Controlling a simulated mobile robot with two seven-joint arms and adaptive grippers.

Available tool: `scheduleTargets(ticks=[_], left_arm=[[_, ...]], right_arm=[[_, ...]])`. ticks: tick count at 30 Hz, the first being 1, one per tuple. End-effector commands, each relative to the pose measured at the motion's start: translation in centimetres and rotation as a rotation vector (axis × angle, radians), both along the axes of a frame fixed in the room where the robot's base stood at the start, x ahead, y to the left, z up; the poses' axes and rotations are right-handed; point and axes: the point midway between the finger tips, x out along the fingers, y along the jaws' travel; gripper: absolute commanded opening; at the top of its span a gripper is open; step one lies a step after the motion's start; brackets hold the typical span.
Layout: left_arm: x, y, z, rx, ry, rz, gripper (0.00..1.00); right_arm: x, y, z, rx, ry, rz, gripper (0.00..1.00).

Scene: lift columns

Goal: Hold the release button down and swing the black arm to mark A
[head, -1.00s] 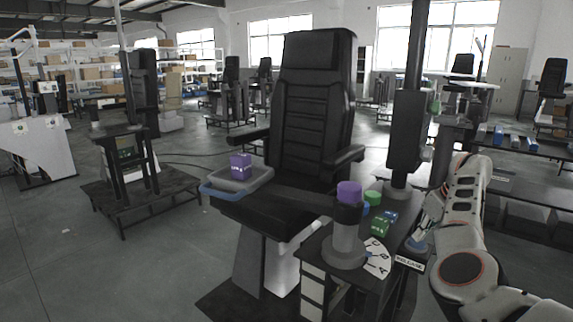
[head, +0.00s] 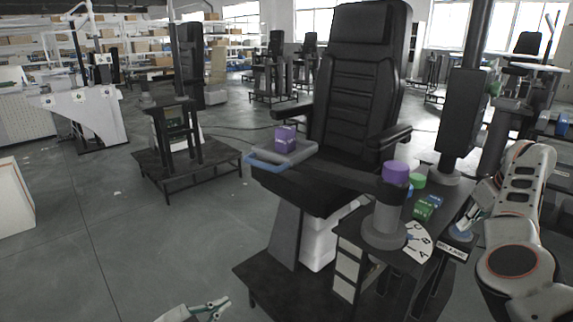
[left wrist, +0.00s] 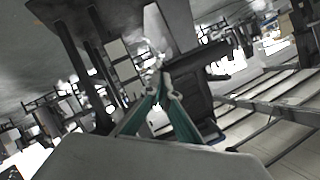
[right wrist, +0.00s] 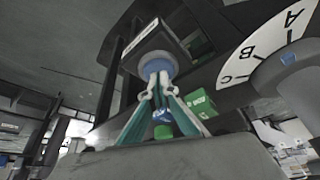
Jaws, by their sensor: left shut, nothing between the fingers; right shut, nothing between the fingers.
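The black arm (head: 345,177) reaches from a grey pivot post (head: 384,222) with a purple cap across the chair seat to a grey tray (head: 305,155) with a blue handle. The white dial (head: 418,242) beside the post bears A, B and C, larger in the right wrist view (right wrist: 262,62). A small blue pointer (right wrist: 288,57) shows there; I cannot tell its exact letter. The blue release button (right wrist: 157,64) sits by its label. My right gripper (right wrist: 160,82) is shut and empty, fingertips at the button; contact is unclear. My left gripper (head: 226,302) is shut, empty and low, away from the arm.
A purple cube (head: 285,137) rides on the tray. Green and blue blocks (head: 424,208) and a green cylinder lie on the side table behind the post. The black chair (head: 358,85) and a lift column (head: 463,110) stand behind. Open floor lies left of the chair.

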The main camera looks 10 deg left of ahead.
Motion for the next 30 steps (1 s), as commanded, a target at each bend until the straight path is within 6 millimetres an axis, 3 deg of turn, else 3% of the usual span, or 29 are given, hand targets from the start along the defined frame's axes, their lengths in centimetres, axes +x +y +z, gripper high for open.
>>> scheduleTargets(ticks=[1, 3, 9, 15, 18, 24, 30], left_arm=[[1.8, 0.4, 2.7, 0.047, -0.047, -0.031, 0.00], [3.6, 0.8, 6.0, 0.113, -0.098, -0.075, 0.00], [7.4, 1.9, 15.9, 0.321, -0.250, -0.196, 0.00], [8.9, 2.7, 25.0, 0.531, -0.385, -0.294, 0.00], [8.9, 3.0, 28.3, 0.615, -0.433, -0.329, 0.00], [8.7, 3.3, 31.7, 0.707, -0.483, -0.365, 0.00], [9.7, 2.8, 32.0, 0.719, -0.491, -0.369, 0.00]], right_arm=[[0.0, 0.1, -0.2, 0.001, 0.003, 0.001, 0.00], [0.0, 0.1, -0.2, 0.001, 0.003, 0.001, 0.00], [0.0, 0.1, -0.2, 0.001, 0.002, 0.002, 0.00], [0.0, 0.1, -0.2, 0.001, 0.002, 0.002, 0.00], [0.0, 0.1, -0.2, 0.001, 0.002, 0.002, 0.00], [0.0, 0.1, -0.2, 0.001, 0.002, 0.002, 0.00], [0.0, 0.1, -0.2, 0.001, 0.003, 0.002, 0.00]])
